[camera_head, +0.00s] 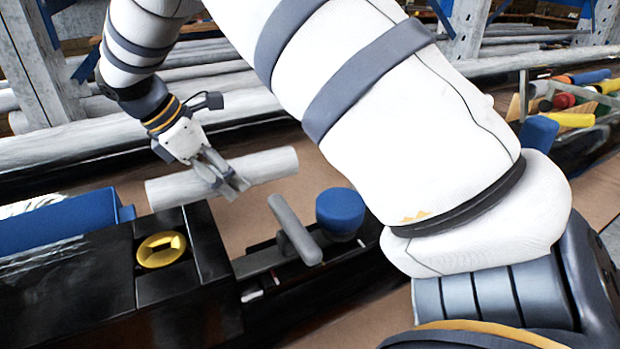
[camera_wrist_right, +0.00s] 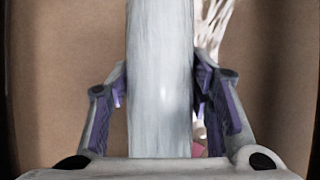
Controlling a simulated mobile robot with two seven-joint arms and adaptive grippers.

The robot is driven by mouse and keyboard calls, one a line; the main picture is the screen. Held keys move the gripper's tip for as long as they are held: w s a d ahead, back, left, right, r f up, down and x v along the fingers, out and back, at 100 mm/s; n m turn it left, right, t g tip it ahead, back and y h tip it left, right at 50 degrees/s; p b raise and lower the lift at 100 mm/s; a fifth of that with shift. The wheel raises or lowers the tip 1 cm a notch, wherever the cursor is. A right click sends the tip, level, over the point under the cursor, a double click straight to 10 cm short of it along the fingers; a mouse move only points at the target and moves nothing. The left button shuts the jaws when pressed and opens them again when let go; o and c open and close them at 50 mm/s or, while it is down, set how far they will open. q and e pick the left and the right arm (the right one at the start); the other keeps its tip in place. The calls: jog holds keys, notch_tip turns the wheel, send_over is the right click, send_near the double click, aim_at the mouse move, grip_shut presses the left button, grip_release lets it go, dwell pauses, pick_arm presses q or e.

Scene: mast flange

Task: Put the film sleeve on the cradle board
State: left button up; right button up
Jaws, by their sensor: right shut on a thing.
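A pale grey-white cylinder (camera_head: 265,167), which looks like the film sleeve, lies slantwise across my right gripper (camera_head: 228,186). In the right wrist view the sleeve (camera_wrist_right: 160,80) runs upright down the middle, between the purple-padded fingers of my right gripper (camera_wrist_right: 160,92), which is shut on it. A flat brown surface (camera_head: 240,222) shows below and around the sleeve; I cannot tell whether it is the cradle board or whether the sleeve touches it. My left gripper is not in view.
A black block with a brass ring (camera_head: 161,250) and a blue box (camera_head: 60,222) stand at left. A grey bar (camera_head: 295,231) and a blue knob (camera_head: 340,211) are nearby. Long grey pipes (camera_head: 230,105) lie behind. Coloured rolls (camera_head: 590,77) sit at far right.

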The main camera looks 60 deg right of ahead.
aim_at(191, 177)
notch_tip(191, 177, down, 9)
jog(key=shift+f, duration=0.15)
jog(key=shift+f, duration=0.15)
jog(key=o, duration=1.1)
jog(key=shift+o, duration=0.2)
jog(key=b+v, duration=0.1)
jog(key=v, duration=1)
jog(key=shift+w+a+r, duration=0.1)
jog(key=shift+r, duration=0.2)
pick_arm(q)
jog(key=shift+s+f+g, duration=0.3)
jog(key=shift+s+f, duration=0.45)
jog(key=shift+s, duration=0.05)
pick_arm(e)
jog(key=shift+a+r, duration=0.1)
jog(key=shift+r, duration=0.2)
